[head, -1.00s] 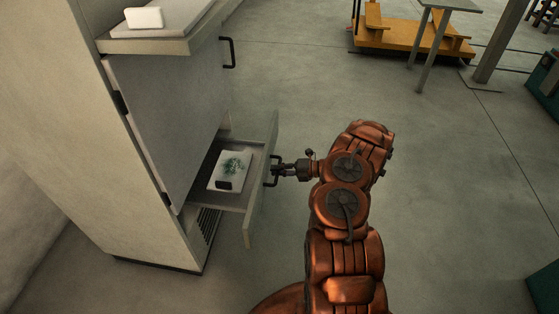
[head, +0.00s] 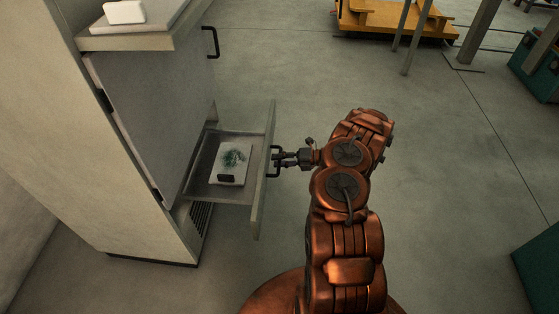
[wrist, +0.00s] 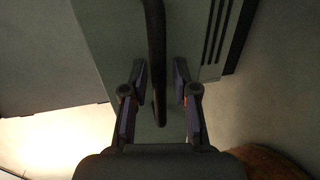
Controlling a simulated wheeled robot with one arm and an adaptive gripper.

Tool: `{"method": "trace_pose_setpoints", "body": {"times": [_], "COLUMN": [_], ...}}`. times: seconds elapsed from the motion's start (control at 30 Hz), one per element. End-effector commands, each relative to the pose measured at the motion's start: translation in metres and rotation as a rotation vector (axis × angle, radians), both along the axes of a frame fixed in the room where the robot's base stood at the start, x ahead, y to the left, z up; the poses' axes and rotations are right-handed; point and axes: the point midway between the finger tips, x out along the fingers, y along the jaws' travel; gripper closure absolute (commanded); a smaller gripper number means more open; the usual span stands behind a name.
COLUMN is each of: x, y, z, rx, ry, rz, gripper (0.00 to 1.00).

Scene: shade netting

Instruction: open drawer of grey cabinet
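The grey cabinet (head: 55,110) stands at left in the head view. Its low drawer is pulled out, with its front panel (head: 264,185) well clear of the cabinet body. The dark drawer handle (head: 274,163) is on the outer face of that panel. My gripper (head: 284,159) is at the handle. In the wrist view, the handle (wrist: 156,60) runs between the two fingers of my gripper (wrist: 160,80). The fingers are apart, with a visible gap at the right of the bar; contact at the left is unclear.
A white box with a green print (head: 235,155) lies in the drawer.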

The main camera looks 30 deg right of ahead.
Motion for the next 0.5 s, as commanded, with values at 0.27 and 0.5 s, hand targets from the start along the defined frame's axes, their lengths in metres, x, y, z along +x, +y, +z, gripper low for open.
{"method": "trace_pose_setpoints", "body": {"times": [0.27, 0.5], "x": [0.0002, -0.0049], "y": [0.0002, -0.0081], "z": [0.0004, 0.0025], "rx": [0.001, 0.0], "ry": [-0.001, -0.002], "rz": [0.0, -0.002], "gripper": [0.61, 0.61]}}
